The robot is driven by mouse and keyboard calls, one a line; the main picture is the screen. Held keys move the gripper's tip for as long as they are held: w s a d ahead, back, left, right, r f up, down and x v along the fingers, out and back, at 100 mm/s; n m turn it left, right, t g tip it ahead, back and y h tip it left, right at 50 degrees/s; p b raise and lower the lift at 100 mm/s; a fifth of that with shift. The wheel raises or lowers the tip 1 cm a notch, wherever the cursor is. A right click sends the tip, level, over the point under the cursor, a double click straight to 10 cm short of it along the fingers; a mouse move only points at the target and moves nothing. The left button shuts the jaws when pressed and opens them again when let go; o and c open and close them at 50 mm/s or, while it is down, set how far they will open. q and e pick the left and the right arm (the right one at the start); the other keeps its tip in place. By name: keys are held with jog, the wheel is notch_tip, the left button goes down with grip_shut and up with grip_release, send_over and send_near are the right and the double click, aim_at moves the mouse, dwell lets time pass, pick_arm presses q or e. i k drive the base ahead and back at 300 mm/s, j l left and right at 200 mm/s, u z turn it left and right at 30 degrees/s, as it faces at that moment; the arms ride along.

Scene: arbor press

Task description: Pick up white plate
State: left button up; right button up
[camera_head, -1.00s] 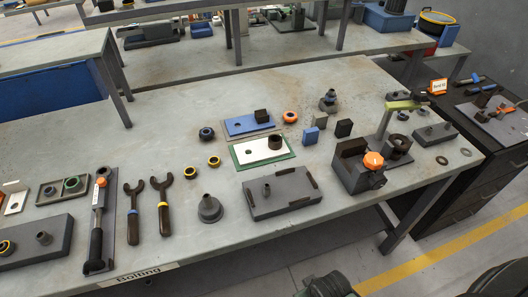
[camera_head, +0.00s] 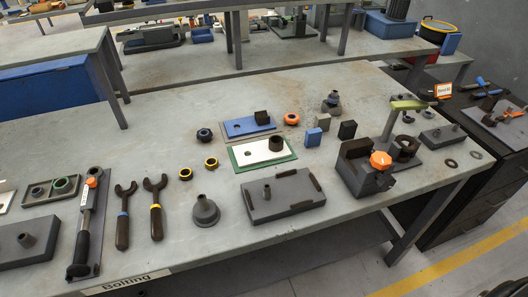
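A white plate (camera_head: 262,151) lies flat on a green-edged base (camera_head: 291,152) near the middle of the table. It has a small hole toward its left, and a dark round piece (camera_head: 276,143) stands on its right part. A second pale plate (camera_head: 5,198) shows at the left edge of the view, partly cut off. Neither of my grippers shows clearly in the head view.
A blue plate (camera_head: 241,127) with a black block lies behind. A grey fixture block (camera_head: 285,200) lies in front. The arbor press (camera_head: 365,165) stands right. Two forked tools (camera_head: 125,215) and a long-handled tool (camera_head: 84,230) lie left. Blue and black blocks stand near the plate.

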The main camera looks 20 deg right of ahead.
aim_at(275, 147)
jog(key=l+u, duration=0.3)
jog(key=l, duration=0.4)
jog(key=k+l+u, duration=0.15)
jog(key=l+u, duration=0.15)
jog(key=l, duration=0.4)
